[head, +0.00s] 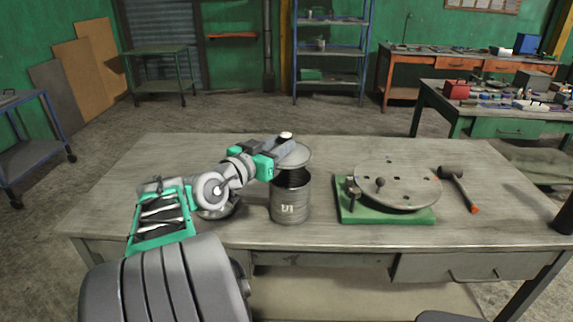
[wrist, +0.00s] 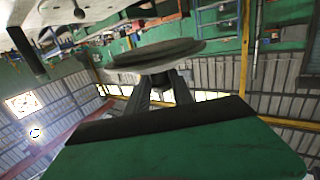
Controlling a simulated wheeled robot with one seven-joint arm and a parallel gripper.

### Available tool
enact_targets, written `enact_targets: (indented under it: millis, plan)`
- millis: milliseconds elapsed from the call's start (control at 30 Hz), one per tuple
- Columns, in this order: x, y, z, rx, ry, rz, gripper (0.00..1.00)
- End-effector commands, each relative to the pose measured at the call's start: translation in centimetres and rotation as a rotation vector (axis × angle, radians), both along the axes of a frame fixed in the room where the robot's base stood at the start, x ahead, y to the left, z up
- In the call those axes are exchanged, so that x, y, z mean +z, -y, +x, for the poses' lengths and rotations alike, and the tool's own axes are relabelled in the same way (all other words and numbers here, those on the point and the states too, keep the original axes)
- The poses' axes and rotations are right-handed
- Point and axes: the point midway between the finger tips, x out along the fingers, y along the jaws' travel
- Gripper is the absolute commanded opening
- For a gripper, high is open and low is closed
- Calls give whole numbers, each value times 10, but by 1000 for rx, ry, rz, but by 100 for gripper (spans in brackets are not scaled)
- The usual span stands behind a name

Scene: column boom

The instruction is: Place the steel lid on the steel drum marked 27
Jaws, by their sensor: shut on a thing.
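The steel drum (head: 290,208) stands upright on the workbench, left of the bench's middle, its dark open top showing. It bears a pale mark too small to read surely. My gripper (head: 288,147) is shut on the steel lid (head: 300,158), a round grey disc held tilted just above the drum's mouth, toward its back. Whether the lid touches the rim cannot be told. In the wrist view the lid (wrist: 158,54) lies flat across the fingertips of my gripper (wrist: 160,84), which hold it near its middle; the drum is not seen there.
On the workbench (head: 330,236), right of the drum, a round plate with holes (head: 398,182) sits on a green base (head: 385,216). A dark cylinder (head: 564,215) stands at the right edge. The bench's back strip is clear.

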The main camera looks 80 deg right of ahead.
Motion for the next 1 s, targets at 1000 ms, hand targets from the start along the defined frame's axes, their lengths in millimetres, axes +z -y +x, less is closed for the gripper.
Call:
enact_targets:
  millis: [1000]
  plan:
    - [-107,84,8,2,2,-5,0]
